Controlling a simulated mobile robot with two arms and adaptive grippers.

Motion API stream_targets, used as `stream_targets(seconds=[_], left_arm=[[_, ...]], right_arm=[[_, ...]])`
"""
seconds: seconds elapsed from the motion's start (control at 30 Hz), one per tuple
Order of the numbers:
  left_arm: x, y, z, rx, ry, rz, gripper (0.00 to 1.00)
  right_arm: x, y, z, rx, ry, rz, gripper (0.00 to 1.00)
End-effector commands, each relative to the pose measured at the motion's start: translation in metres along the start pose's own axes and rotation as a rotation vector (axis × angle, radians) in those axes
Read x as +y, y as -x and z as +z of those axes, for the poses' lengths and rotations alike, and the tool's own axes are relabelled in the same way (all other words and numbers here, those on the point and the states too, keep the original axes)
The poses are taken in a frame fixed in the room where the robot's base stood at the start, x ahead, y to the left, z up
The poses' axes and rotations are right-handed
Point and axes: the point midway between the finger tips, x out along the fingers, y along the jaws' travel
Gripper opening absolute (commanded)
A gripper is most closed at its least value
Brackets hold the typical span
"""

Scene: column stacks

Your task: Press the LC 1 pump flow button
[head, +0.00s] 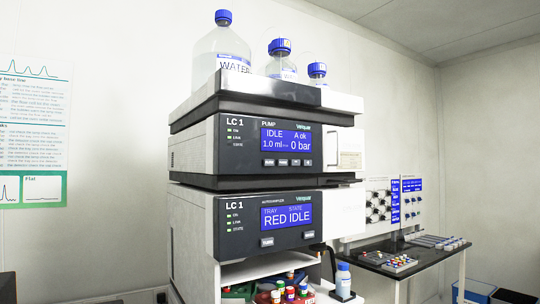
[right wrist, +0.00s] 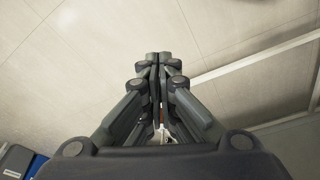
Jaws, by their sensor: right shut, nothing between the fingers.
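The LC 1 pump (head: 240,163) is the upper dark-fronted module of the stack in the head view. My left gripper is in neither view.
The LC 1 autosampler (head: 240,237) sits under the pump, its screen (head: 286,216) reading RED IDLE. Bottles, including a large water bottle (head: 221,55), stand in the top tray (head: 255,88). Coloured vials (head: 290,293) sit below. A side bench (head: 375,258) stands at right.

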Motion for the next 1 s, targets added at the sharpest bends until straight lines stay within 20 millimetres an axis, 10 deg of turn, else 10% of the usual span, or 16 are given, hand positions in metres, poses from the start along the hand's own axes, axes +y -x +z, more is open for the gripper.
stream_targets(seconds=[0.47, 1.0], left_arm=[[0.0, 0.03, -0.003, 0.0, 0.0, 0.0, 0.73], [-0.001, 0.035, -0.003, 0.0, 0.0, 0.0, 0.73]], right_arm=[[0.01, 0.19, -0.098, 0.18, -0.105, 0.023, 0.0], [0.018, 0.332, -0.326, 0.789, -0.59, -0.107, 0.0]])
